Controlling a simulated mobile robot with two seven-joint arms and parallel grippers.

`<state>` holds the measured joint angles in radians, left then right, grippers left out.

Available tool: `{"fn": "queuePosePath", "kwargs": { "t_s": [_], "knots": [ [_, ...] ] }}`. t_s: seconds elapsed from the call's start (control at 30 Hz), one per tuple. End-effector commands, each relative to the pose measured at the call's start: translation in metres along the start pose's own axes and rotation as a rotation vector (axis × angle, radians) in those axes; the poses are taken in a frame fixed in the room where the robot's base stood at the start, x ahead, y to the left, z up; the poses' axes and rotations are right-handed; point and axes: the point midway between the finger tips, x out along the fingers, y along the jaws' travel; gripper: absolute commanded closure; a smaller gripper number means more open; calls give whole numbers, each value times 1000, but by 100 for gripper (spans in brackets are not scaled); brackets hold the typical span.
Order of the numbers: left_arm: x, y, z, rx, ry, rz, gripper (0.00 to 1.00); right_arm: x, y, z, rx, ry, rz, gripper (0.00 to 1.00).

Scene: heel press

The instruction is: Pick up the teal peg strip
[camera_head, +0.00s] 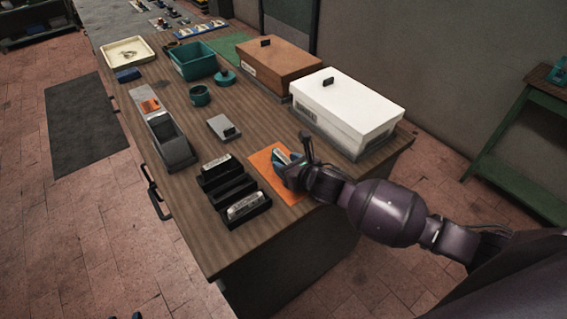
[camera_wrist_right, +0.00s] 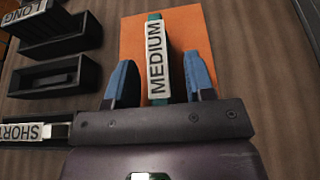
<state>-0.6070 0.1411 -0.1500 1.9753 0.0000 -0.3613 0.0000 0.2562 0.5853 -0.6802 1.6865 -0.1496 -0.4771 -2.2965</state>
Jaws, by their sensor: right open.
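The teal peg strip (camera_wrist_right: 164,80) carries a white label reading MEDIUM and lies on an orange mat (camera_wrist_right: 192,30). In the head view the strip (camera_head: 281,156) is partly hidden by my right gripper (camera_head: 284,168), which is over the mat. In the right wrist view the open blue-tipped fingers of my right gripper (camera_wrist_right: 161,84) stand on either side of the strip, with a gap at each side.
Black holders (camera_head: 228,185) stand left of the mat; the outer ones hold strips labelled LONG and SHORT, the middle one is empty. A white box (camera_head: 350,105) and a brown box (camera_head: 285,65) stand behind. A grey tray (camera_head: 167,140) lies further left.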

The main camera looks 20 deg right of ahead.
Motion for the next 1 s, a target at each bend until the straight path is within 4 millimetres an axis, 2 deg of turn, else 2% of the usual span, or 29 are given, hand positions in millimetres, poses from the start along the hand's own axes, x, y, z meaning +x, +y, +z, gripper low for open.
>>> {"fn": "queuePosePath", "kwargs": {
  "t_s": [0.07, 0.37, 0.63, 0.77, 0.87, 1.0],
  "knots": [
    [0, 0, 0, 0, -1, 0, 56, 0, 0, 0, 0, 0, 0, 54],
    [0, 0, 1, 0, -2, 0, 56, 0, 0, 0, 0, 0, 0, 100],
    [0, 0, 1, 0, -2, 0, 56, -1, 0, 1, 0, 0, 0, 100],
    [-1, 0, 0, 0, -3, 0, 56, -3, -1, 8, -1, -2, 0, 100],
    [-2, 0, 0, 0, -3, 0, 56, -8, -1, 21, -4, -3, 0, 100],
    [-3, -1, -2, 0, -4, 0, 56, -20, -1, 49, -6, -5, 0, 100]
  ]
}}
